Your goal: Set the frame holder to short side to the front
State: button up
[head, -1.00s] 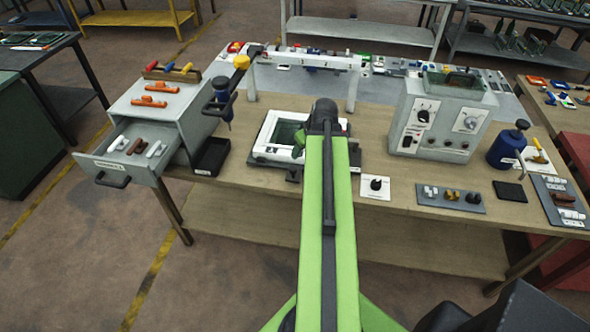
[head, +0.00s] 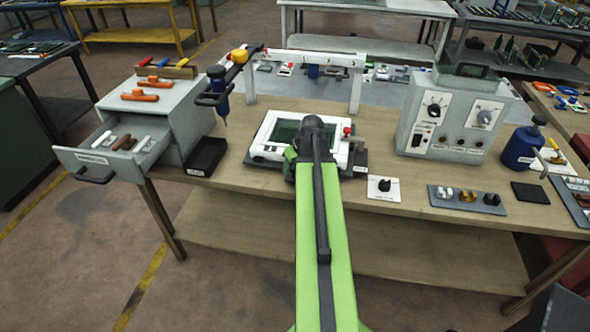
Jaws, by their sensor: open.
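The frame holder (head: 271,131) is a white rectangular frame around a dark green centre, on a dark base on the wooden bench. Its longer side appears to run left to right. My green arm reaches over it from the front and hides its middle and part of its front edge. My gripper (head: 291,154) shows only as a small green and dark part at the frame's front edge, left of the arm's black end joint. The fingertips are mostly hidden, and I cannot tell whether they touch the frame.
A grey cabinet with an open drawer (head: 112,152) stands left, beside a black tray (head: 206,156). A white gantry (head: 308,60) stands behind the holder. A knob on a white plate (head: 384,187) and a grey control box (head: 452,118) are right.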

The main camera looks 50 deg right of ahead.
grip_shut()
dwell(1.2)
jog(key=shift+d, duration=0.1)
jog(key=shift+s, duration=0.1)
